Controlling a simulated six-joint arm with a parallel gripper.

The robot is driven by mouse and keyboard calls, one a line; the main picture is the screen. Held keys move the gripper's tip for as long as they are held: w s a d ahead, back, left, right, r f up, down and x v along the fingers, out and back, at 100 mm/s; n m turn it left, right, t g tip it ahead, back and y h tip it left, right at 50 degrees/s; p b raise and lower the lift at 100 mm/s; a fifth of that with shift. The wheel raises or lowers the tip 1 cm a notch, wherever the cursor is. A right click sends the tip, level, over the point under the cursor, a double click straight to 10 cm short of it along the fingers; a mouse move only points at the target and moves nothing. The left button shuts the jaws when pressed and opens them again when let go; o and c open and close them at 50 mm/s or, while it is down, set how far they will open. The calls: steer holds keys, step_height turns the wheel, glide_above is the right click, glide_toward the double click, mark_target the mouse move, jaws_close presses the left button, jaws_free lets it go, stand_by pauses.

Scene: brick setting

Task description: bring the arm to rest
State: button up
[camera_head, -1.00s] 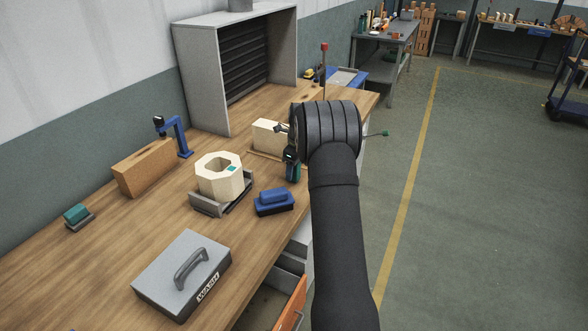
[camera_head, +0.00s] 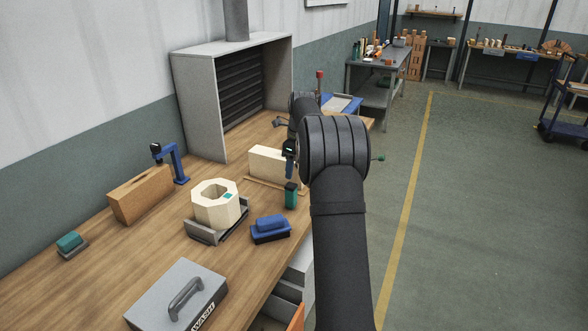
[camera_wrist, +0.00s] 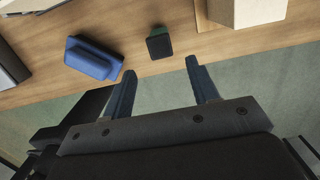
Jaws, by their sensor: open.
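My arm reaches forward over the right edge of the wooden workbench (camera_head: 120,262). In the wrist view my gripper (camera_wrist: 160,75) has its two blue fingers apart with nothing between them. Beyond the fingertips a small dark green-topped block (camera_wrist: 159,42) stands on the bench; in the head view this green block (camera_head: 291,195) stands near the bench edge. A blue brush-like block (camera_head: 270,229) lies just in front of it, and the blue block (camera_wrist: 93,58) shows left of the fingers in the wrist view. In the head view my arm hides most of the gripper.
A cream octagonal ring (camera_head: 216,204) sits in a grey cradle. A grey WASH box (camera_head: 178,296), a wooden block (camera_head: 140,194), a blue clamp stand (camera_head: 176,163), a cream block (camera_head: 270,164) and a grey hood (camera_head: 200,105) stand on the bench. Open floor (camera_head: 480,220) lies right.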

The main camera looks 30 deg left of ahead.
mark_target(291, 185)
steer(key=shift+f, duration=0.15)
steer(key=f, duration=0.3)
steer(key=a+f, duration=0.1)
steer(key=f, duration=0.7)
steer(key=shift+a+f, duration=0.25)
steer(key=shift+a, duration=0.05)
steer(key=shift+r, duration=1.75)
steer(key=shift+f, duration=0.15)
